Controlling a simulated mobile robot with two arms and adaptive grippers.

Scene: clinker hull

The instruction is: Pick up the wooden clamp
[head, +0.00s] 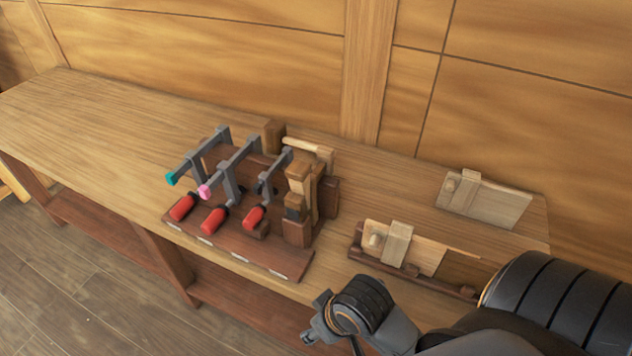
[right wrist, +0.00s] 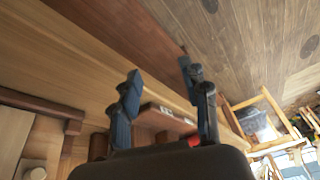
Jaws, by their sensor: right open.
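The wooden clamp (head: 298,205) stands upright at the right end of a dark wooden rack (head: 235,245) on the bench, with light and darker wood blocks. My right gripper (right wrist: 160,72) is open, with nothing between its fingers. In the head view my right arm comes in from the lower right, and its gripper (head: 318,325) is near the bench's front edge, below and right of the clamp, apart from it. In the right wrist view the rack's labelled edge (right wrist: 168,118) shows behind the fingers; I cannot make out the clamp there. My left gripper is not in view.
Several metal bar clamps with red handles (head: 214,220) stand on the rack left of the wooden clamp. A mallet-like tool (head: 310,148) lies behind. Wooden planes or gauges (head: 398,240) (head: 485,200) lie to the right. The bench's left part (head: 90,115) is clear.

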